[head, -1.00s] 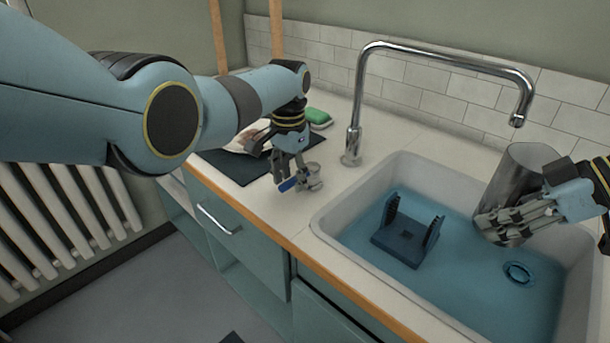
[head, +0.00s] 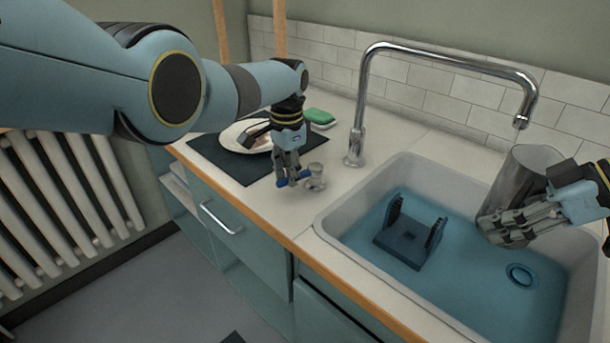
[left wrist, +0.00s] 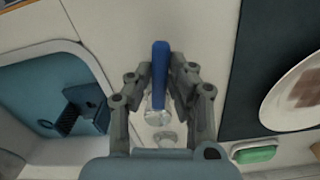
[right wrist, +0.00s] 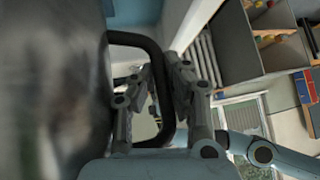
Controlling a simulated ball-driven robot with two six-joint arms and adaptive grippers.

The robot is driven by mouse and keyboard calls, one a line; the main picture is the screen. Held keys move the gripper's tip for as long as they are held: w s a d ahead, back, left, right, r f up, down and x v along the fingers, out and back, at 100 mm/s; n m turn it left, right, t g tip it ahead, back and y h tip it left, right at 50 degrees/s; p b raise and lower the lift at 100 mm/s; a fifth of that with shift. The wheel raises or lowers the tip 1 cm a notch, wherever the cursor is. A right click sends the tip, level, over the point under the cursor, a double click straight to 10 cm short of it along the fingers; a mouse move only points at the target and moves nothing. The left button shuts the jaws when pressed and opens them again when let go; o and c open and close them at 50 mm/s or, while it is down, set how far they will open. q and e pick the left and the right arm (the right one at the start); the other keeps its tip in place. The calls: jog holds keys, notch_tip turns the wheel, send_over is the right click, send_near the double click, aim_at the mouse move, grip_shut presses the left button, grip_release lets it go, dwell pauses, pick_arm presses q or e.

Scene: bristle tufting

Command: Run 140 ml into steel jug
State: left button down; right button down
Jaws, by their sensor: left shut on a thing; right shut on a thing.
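The steel jug (head: 507,183) is held over the right part of the sink, its mouth close below the spout tip (head: 520,122). I see no stream there, and the level inside the jug is hidden. My right gripper (head: 545,215) is shut on the jug's black handle (right wrist: 158,45), beside the blurred jug wall (right wrist: 50,80) in the right wrist view. My left gripper (head: 292,178) is shut on the blue lever (left wrist: 160,75) of a small metal valve (head: 316,177) on the counter, left of the tap (head: 357,120).
The sink (head: 330,222) has a blue floor with a dark rack (head: 405,240) and a drain ring (head: 520,275). A plate (head: 236,137) rests on a dark mat (head: 240,170) on the counter. A green sponge (head: 319,116) lies behind my left gripper.

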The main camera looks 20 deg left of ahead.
aim_at(288, 176)
pick_arm(q)
jog(key=shift+w+a+m, duration=0.1)
jog(key=shift+a+m, duration=0.1)
jog(key=shift+m, duration=0.2)
jog(key=c, duration=1.2)
grip_release()
jog(key=shift+c, duration=0.2)
notch_tip(288, 176, up, 12)
